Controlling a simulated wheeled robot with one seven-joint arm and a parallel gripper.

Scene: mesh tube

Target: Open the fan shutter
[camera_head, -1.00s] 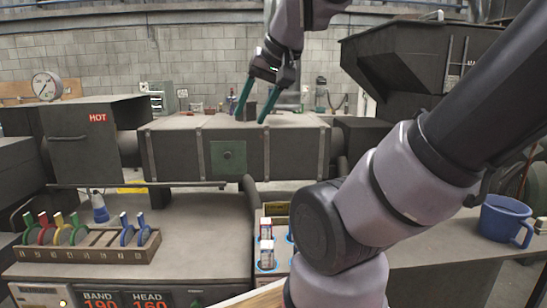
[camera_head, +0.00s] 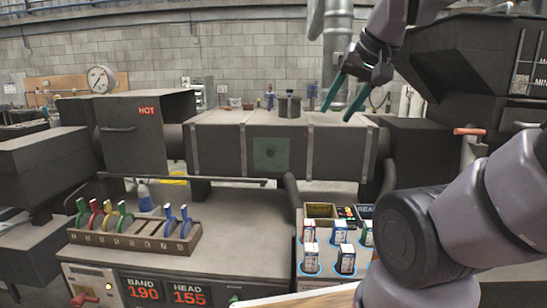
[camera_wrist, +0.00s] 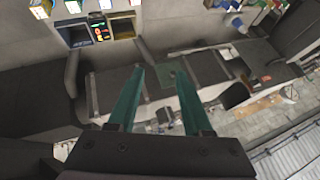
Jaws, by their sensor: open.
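A long dark box (camera_head: 215,150) with metal straps lies across the machine in the head view. My gripper (camera_head: 337,113) is open and empty, over the right end of the box, right of the cylinder. In the wrist view my gripper (camera_wrist: 160,72) has both green fingers apart, with the green plate visible beyond them.
A dark cabinet marked HOT (camera_head: 150,138) stands left of the box, and a dark hopper (camera_head: 470,60) at right. My forearm covers the lower right.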

